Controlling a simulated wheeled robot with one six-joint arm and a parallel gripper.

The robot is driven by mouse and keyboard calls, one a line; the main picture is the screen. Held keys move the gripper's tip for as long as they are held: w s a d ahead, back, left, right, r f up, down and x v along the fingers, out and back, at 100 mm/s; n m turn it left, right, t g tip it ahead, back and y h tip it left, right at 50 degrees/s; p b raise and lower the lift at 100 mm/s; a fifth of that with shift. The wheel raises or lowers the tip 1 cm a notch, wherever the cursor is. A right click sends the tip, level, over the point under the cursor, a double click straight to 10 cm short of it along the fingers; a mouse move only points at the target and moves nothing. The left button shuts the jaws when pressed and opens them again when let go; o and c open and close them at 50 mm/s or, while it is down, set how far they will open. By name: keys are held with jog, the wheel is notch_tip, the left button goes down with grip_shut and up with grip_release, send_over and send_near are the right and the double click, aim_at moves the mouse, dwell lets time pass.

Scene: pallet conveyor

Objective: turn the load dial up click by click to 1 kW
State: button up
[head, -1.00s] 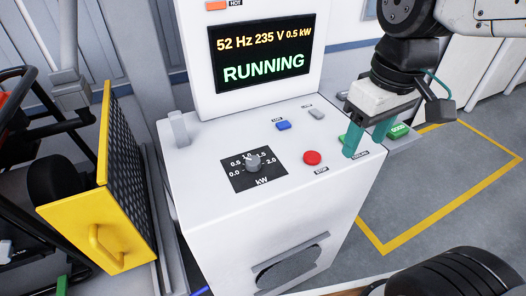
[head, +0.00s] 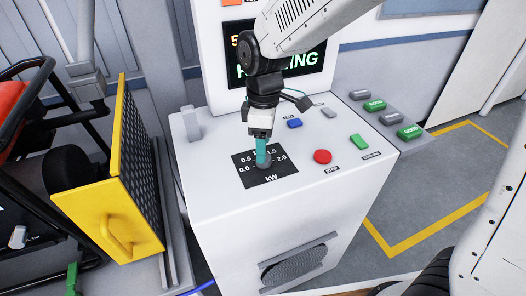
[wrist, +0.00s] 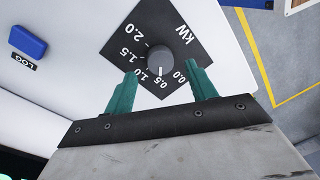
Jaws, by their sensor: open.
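The load dial is a grey round knob (wrist: 160,61) on a black plate (wrist: 186,25) marked 0.0 to 2.0 kW. In the wrist view its white pointer line points at the 0.5 mark. In the head view the plate (head: 270,179) is on the console top and the knob is mostly hidden by my fingers. My gripper (head: 262,158) is above the dial, pointing down. In the wrist view my gripper's teal fingers (wrist: 162,82) are open, one to each side of the knob's near edge, with gaps visible. The display (head: 305,62) is partly covered by my arm.
A red STOP button (head: 322,157), a blue LOG button (head: 294,123), a grey button (head: 328,112) and a green switch (head: 358,141) sit on the console top. A grey upright lever (head: 191,123) stands at its left. A yellow panel (head: 110,215) is beside the console.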

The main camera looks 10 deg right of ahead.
aim_at(267, 164)
jog(key=shift+s+f, duration=0.15)
jog(key=shift+f, duration=1.45)
jog(key=c, duration=1)
jog(key=m, duration=0.4)
jog(key=shift+m, duration=2.3)
